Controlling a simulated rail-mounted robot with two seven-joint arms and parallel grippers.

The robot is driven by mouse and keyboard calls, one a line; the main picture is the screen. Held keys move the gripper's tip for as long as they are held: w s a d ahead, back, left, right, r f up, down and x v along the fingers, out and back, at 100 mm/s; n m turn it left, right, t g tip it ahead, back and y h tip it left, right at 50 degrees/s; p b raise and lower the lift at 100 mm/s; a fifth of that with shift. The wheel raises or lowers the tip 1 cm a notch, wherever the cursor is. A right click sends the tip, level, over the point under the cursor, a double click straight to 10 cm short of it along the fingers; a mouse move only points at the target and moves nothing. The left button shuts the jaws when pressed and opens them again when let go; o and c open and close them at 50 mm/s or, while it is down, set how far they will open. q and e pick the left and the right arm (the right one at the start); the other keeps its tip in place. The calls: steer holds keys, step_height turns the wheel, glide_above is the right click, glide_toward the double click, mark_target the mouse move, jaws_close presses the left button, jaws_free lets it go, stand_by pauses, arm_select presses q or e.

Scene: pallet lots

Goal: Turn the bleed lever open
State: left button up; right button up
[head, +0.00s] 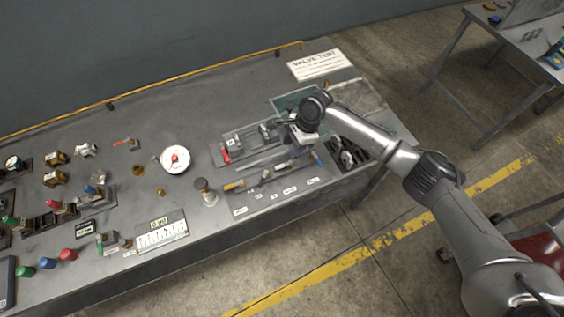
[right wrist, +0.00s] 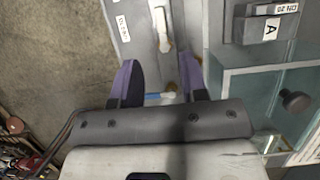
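I cannot tell for sure which part is the bleed lever. On the bench, a red-handled lever (head: 226,156) and a yellow-handled lever (head: 234,186) lie at the near side of the fixtures, and a blue-ended part (head: 317,158) is at their right. My right gripper (head: 287,122) is above the bench, partly hidden by its own wrist. In the right wrist view its two purple fingers (right wrist: 160,70) are apart, with a small blue-and-white part (right wrist: 163,97) visible between them, below or beyond; contact cannot be told. My left gripper is not in view.
A VALVE TEST sign (head: 315,65) lies at the back.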

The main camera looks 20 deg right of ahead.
mark_target(280, 166)
steer(key=b+x, duration=0.1)
steer(key=x, duration=0.8)
steer(key=shift+f, duration=0.2)
steer(key=shift+c, duration=0.3)
jaws_close()
